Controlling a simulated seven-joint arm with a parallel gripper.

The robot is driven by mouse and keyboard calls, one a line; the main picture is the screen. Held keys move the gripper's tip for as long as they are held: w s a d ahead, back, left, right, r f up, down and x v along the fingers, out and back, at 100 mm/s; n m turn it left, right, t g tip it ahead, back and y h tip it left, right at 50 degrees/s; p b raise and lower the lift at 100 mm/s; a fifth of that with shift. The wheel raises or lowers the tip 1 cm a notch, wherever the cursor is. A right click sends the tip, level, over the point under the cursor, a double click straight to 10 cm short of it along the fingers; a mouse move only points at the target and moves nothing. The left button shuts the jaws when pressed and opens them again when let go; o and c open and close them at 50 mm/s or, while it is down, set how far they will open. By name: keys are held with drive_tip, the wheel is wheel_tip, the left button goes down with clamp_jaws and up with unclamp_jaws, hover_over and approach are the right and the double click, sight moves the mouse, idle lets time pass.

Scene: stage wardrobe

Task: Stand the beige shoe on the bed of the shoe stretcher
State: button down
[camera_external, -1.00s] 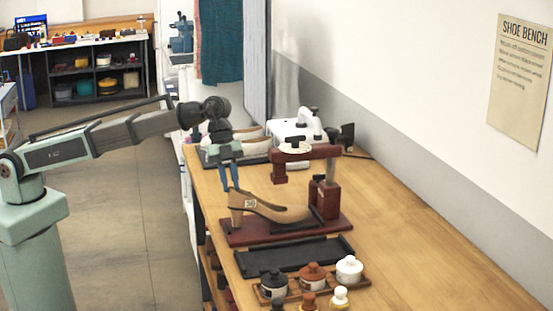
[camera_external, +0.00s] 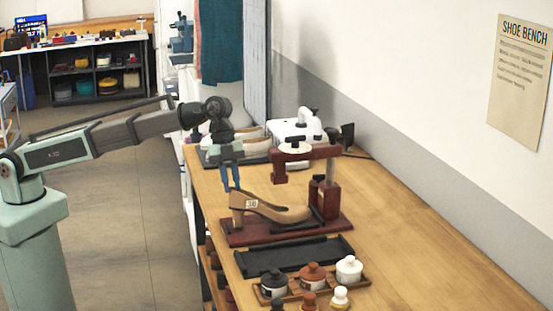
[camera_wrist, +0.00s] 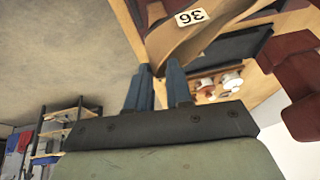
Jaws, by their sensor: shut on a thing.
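The beige shoe (camera_external: 270,209), a heeled one with a white "36" label, is upright over the dark red base of the shoe stretcher (camera_external: 236,237). Its heel is at the left and its toe points right, toward the stretcher's post. I cannot tell whether its sole and heel fully touch the bed. The stretcher's arm and press head overhang above the toe side. My gripper (camera_external: 231,189) points down at the back of the shoe, shut on its rear rim. In the wrist view the blue fingers (camera_wrist: 160,92) meet the back of the shoe (camera_wrist: 218,20).
In front of the stretcher lies an empty black tray (camera_external: 242,267), then a wooden rack with several lidded jars (camera_external: 311,274). Behind stand a white machine (camera_external: 296,128) and light shoes (camera_external: 257,147) on a dark mat. The bench is clear at the right.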

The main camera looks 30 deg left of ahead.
idle(0.3)
drive_tip(key=c, duration=0.9)
unclamp_jaws()
drive_tip(key=shift+c, duration=0.2)
drive_tip(key=v, duration=1.3)
drive_tip(key=shift+a+r, duration=0.15)
drive_tip(key=shift+r, duration=0.2)
drive_tip(key=shift+w+f, duration=0.1)
